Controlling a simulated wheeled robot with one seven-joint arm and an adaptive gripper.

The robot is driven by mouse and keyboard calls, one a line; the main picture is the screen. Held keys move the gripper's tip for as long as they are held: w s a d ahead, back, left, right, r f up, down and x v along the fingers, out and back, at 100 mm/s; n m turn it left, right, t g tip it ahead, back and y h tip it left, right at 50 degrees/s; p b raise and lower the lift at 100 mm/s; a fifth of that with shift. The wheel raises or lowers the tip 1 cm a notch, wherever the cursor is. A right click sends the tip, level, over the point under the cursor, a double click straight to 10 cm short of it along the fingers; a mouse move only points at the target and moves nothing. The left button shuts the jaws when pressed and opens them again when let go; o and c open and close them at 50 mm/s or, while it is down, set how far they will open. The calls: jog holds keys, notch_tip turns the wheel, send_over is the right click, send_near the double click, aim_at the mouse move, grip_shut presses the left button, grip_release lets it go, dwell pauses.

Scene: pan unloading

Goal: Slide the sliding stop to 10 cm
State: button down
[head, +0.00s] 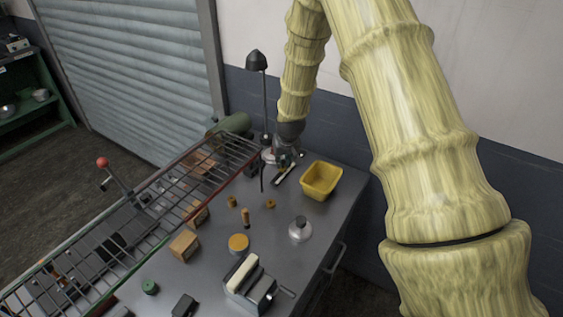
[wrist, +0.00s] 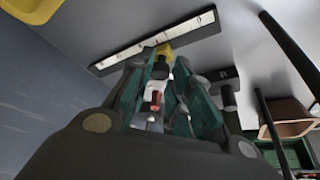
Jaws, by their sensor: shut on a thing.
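A ruled scale bar, white with a dark frame (wrist: 120,56), lies on the grey bench; its dark strip also shows in the head view (head: 287,174), left of the yellow bin. The sliding stop, a small yellow block (wrist: 164,49), sits on the bar near its middle in the wrist view. My gripper (wrist: 160,66) is shut on the stop, with its green-padded fingers on both sides of it. In the head view my gripper (head: 285,157) is small, pointing down over the bar. The scale's numbers are too small to read, and the fingers hide part of the bar.
A yellow bin (head: 321,180) stands just right of the bar. A black lamp (head: 257,62) and a wire rack (head: 200,170) stand to the left. A metal weight-like object (head: 300,229), a round orange-topped piece (head: 238,244) and wooden blocks (head: 184,246) lie nearer on the bench.

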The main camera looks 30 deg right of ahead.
jog(key=w+d, duration=0.1)
jog(key=d, duration=0.1)
jog(key=w+d+b, duration=0.1)
jog(key=d, duration=0.1)
jog(key=shift+w+f, duration=0.15)
jog(key=shift+f, duration=0.05)
jog(key=shift+a, duration=0.1)
jog(key=c, duration=1.6)
grip_release()
jog(key=o, duration=0.3)
jog(key=shift+w+f, duration=0.1)
jog(key=shift+w, duration=0.1)
jog(key=v, duration=1.2)
